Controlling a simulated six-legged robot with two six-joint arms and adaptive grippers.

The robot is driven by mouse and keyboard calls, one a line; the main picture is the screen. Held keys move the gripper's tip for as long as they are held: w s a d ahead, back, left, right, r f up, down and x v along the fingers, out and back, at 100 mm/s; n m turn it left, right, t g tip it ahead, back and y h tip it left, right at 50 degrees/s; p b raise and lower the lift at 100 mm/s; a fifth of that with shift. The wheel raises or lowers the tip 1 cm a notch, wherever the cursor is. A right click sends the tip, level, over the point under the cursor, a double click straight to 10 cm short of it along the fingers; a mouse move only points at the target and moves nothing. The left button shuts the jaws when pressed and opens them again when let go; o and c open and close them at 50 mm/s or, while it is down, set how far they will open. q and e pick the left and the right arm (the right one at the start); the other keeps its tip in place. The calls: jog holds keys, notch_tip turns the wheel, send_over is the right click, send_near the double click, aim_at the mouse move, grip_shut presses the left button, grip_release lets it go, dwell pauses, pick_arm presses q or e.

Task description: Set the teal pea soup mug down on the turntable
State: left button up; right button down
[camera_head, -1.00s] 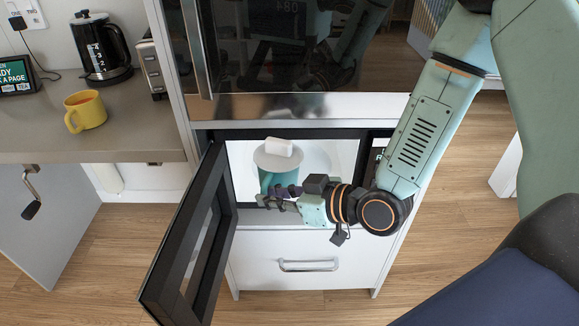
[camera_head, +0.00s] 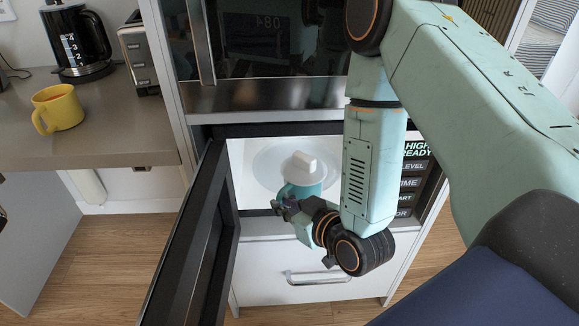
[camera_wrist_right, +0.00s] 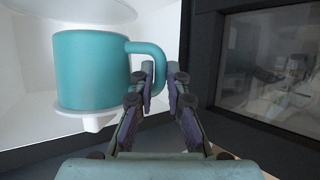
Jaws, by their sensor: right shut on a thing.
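The teal mug (camera_head: 304,189) hangs from my right gripper (camera_head: 283,207) at the microwave mouth, under a pale lid (camera_head: 301,168) with a blocky white knob. In the right wrist view, which looks upside down, the mug (camera_wrist_right: 90,72) has its handle (camera_wrist_right: 152,62) between the shut fingers (camera_wrist_right: 165,82). The lid (camera_wrist_right: 92,113) shows at the picture's bottom. The white turntable (camera_head: 266,166) lies inside the lit microwave; it shows at the top of the wrist view (camera_wrist_right: 80,9), with a narrow gap to the mug's base. The soup is hidden. My left gripper is out of view.
The microwave door (camera_head: 186,245) stands open on the left. The control panel (camera_head: 416,182) is right of the opening, partly behind my right arm. A drawer (camera_head: 285,265) is below. A yellow mug (camera_head: 58,108), a kettle (camera_head: 76,42) and a toaster (camera_head: 138,52) stand on the left counter.

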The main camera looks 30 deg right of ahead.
jog(key=w+d+b, duration=0.2)
jog(key=w+d, duration=0.2)
jog(key=w, duration=0.5)
jog(key=w+d+b, duration=0.2)
jog(key=w+d, duration=0.3)
jog(key=w, duration=0.3)
jog(key=f+b, duration=0.1)
jog(key=f, duration=0.1)
jog(key=f+b, duration=0.1)
jog(key=f, duration=0.1)
jog(key=f+b, duration=0.1)
jog(key=f, duration=0.1)
jog(key=shift+w+a+f, duration=0.15)
jog(key=shift+a+f, duration=0.1)
jog(key=shift+f, duration=0.1)
jog(key=shift+w+d+f+b, duration=0.1)
jog(key=shift+w+b, duration=0.1)
jog(key=shift+b, duration=0.2)
jog(key=shift+s, duration=0.1)
jog(key=shift+f, duration=0.1)
jog(key=c, duration=1.3)
grip_release()
jog(key=shift+c, duration=0.2)
